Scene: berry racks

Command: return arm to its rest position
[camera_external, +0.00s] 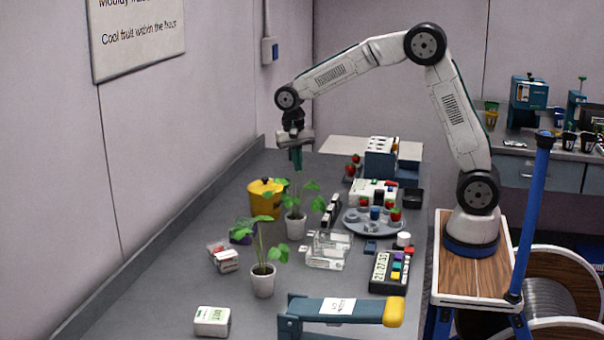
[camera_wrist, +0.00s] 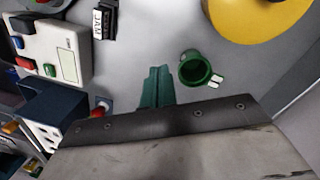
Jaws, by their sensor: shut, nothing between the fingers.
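My gripper (camera_external: 296,158) hangs from my outstretched arm above the far part of the grey bench, pointing down, with its green fingers together and empty. In the wrist view my gripper (camera_wrist: 158,78) shows its green fingers side by side with nothing between them. In the external view it is above and behind a potted plant (camera_external: 296,226), and apart from it. The arm reaches left from its base beside the bench, with the elbow raised high.
A yellow pot (camera_external: 264,204) stands left of the plant; it also shows in the wrist view (camera_wrist: 262,14). A green cup (camera_wrist: 194,68) is near the fingers. A round grey tray (camera_external: 372,229) holds berries. A second plant (camera_external: 263,281) and a blue clamp-like stand (camera_external: 300,312) are nearer the front.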

